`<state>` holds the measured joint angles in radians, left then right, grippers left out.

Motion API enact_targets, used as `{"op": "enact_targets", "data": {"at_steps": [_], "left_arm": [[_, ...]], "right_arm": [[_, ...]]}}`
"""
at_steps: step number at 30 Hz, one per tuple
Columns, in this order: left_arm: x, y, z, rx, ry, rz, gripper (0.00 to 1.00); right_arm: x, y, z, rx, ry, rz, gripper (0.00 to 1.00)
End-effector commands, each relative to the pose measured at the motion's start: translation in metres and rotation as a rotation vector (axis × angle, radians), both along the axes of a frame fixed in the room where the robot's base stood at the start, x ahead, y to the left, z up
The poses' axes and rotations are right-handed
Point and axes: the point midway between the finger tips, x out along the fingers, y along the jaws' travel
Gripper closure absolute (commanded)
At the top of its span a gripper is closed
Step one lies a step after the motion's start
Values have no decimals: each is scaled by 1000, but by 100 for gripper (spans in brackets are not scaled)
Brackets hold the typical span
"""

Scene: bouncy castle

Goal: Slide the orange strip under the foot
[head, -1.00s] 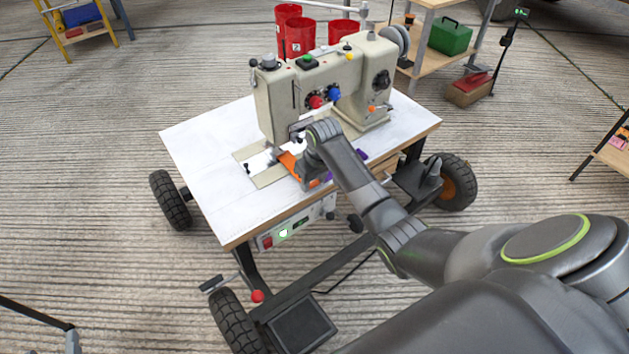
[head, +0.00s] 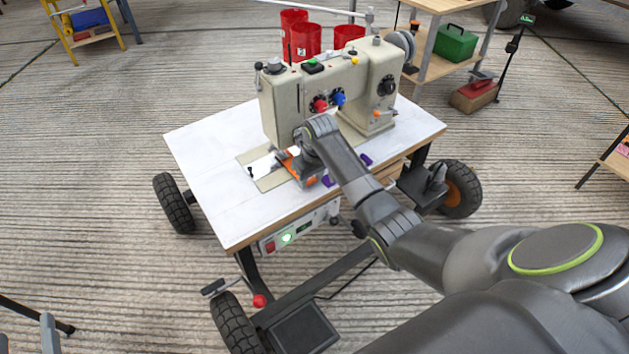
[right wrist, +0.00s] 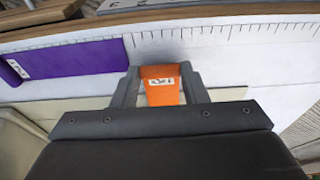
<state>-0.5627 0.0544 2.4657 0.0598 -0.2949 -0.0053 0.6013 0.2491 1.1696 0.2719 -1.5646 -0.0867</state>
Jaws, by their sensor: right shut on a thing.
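The orange strip (head: 287,157) lies at the front of the cream sewing machine (head: 327,85), low over the white table top near the needle area. My right gripper (head: 304,172) is shut on the strip, whose end shows between both fingers in the right wrist view (right wrist: 160,88). My right arm and the machine head hide the foot, so I cannot tell whether the strip is under it. A grey piece (head: 48,333) at the head view's lower left may be a tip of my left gripper; its state is unclear.
A purple strip (right wrist: 78,62) lies on the table near the front edge, beside my right gripper. The white table top (head: 205,150) is clear to the left. Red bins (head: 304,40) stand behind the machine.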

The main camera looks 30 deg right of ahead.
Motion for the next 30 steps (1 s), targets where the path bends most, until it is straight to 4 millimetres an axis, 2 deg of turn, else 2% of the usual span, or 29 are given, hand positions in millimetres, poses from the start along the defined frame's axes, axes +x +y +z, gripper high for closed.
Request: {"op": "enact_targets", "data": {"at_steps": [30], "left_arm": [[0,0,12,4,-14,0,50]], "right_arm": [[3,1,0,0,0,1,73]]}}
